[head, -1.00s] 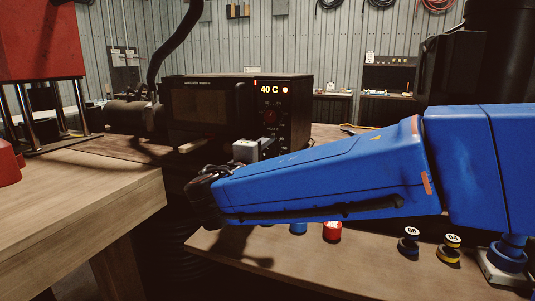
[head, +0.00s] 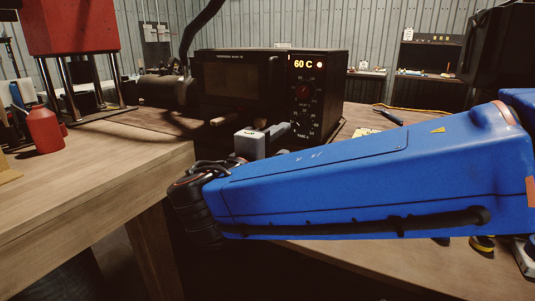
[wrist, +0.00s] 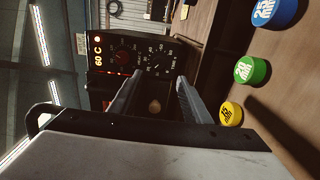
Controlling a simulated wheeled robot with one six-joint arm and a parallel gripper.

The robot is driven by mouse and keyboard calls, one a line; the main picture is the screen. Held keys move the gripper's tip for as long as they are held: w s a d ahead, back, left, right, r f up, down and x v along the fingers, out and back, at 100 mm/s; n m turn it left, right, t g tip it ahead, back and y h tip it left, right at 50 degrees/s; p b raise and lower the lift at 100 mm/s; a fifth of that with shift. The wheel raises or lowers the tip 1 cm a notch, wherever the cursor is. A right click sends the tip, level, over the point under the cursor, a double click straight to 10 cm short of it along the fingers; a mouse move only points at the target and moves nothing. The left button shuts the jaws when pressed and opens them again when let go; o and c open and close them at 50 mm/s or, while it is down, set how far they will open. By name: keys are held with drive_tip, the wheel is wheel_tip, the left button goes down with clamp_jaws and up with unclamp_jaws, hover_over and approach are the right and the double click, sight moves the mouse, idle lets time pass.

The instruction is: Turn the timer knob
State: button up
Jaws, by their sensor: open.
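The timer knob (head: 297,126) is the lower dial on the front panel of a black oven (head: 236,85). In the wrist view the sideways panel shows the timer knob (wrist: 155,62) with its scale around it. The upper knob (head: 303,91), with red markings, sits under a lit display (head: 304,64) reading 60 C. My gripper (head: 279,130) is in front of the lower panel; its fingers partly overlap the panel in the head view. In the wrist view the two fingers (wrist: 160,78) are apart, with nothing between them, pointing at the timer area. Contact with the knob cannot be told.
Blue, green (wrist: 253,70) and yellow (wrist: 231,113) round caps stand on the bench beside the gripper. A red bottle (head: 45,130) stands on the left wooden table (head: 100,185). A red press (head: 68,25) is behind it. A dark gap separates the two tables.

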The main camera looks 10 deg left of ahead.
drive_tip(key=v, duration=0.6)
drive_tip(key=shift+s, duration=0.25)
drive_tip(key=n, duration=1.8)
approach(300, 127)
drive_tip(key=x, duration=0.8)
drive_tip(key=shift+w+d, duration=0.15)
drive_tip(key=shift+w, duration=0.15)
drive_tip(key=c, duration=1)
